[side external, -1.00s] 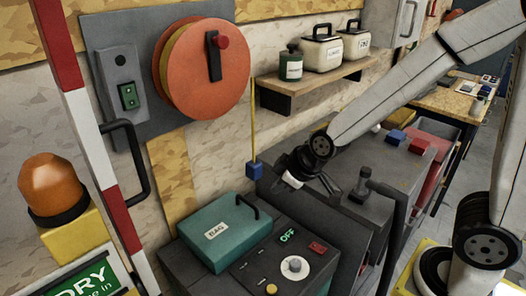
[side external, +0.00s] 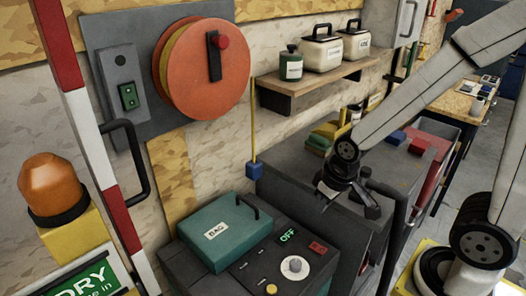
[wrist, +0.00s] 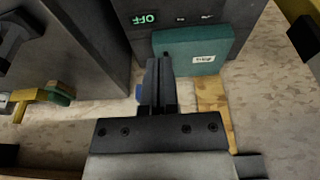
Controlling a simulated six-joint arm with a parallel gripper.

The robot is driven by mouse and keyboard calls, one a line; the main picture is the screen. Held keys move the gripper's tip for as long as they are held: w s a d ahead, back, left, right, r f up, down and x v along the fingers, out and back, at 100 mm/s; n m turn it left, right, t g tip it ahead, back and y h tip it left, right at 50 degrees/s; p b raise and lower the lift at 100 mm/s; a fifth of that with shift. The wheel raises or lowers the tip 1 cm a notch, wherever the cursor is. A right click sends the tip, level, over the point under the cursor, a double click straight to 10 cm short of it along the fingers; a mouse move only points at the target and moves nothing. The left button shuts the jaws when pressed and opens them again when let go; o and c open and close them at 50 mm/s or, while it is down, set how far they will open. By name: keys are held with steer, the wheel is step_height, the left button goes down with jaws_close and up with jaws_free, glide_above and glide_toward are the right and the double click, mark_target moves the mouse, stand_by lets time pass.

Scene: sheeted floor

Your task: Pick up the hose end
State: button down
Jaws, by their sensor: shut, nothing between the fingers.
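The hose end is a blue block (side external: 254,170) hanging on a yellow hose (side external: 253,120) from the orange reel (side external: 205,68) on the wall. In the side view it hangs free, just above and behind the teal box. My gripper (side external: 324,190) is to the right of the hose end and apart from it, over the dark cabinet. In the wrist view my gripper (wrist: 156,62) has its fingers shut with nothing between them. A small blue patch, likely the hose end (wrist: 139,92), shows left of the fingers, partly hidden by them.
A teal box (side external: 220,232) labelled BAG sits on a dark control unit (side external: 250,270) with a dial. The dark cabinet (side external: 285,165) stands to its right. A wooden shelf (side external: 315,80) with canisters is on the wall. A red-white post (side external: 95,130) stands at left.

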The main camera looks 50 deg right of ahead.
mark_target(365, 175)
steer(key=shift+c, duration=0.7)
jaws_free()
steer(key=w+d+f+m+t+h, duration=0.4)
steer(key=w+d+m+t, duration=0.1)
steer(key=w+d+m, duration=0.25)
steer(key=s+d+m+g+h, duration=0.1)
steer(key=s+d+m+h, duration=0.1)
steer(key=d+h, duration=0.1)
steer(key=s+d+m+g+h, duration=0.1)
steer(key=s+d+m+h, duration=0.1)
steer(key=d, duration=0.3)
steer(key=s+d+m+g+h, duration=0.1)
steer(key=s+d+m+h, duration=0.2)
steer(key=d+h, duration=0.1)
steer(key=shift+s+d, duration=0.3)
steer(key=shift+s, duration=0.1)
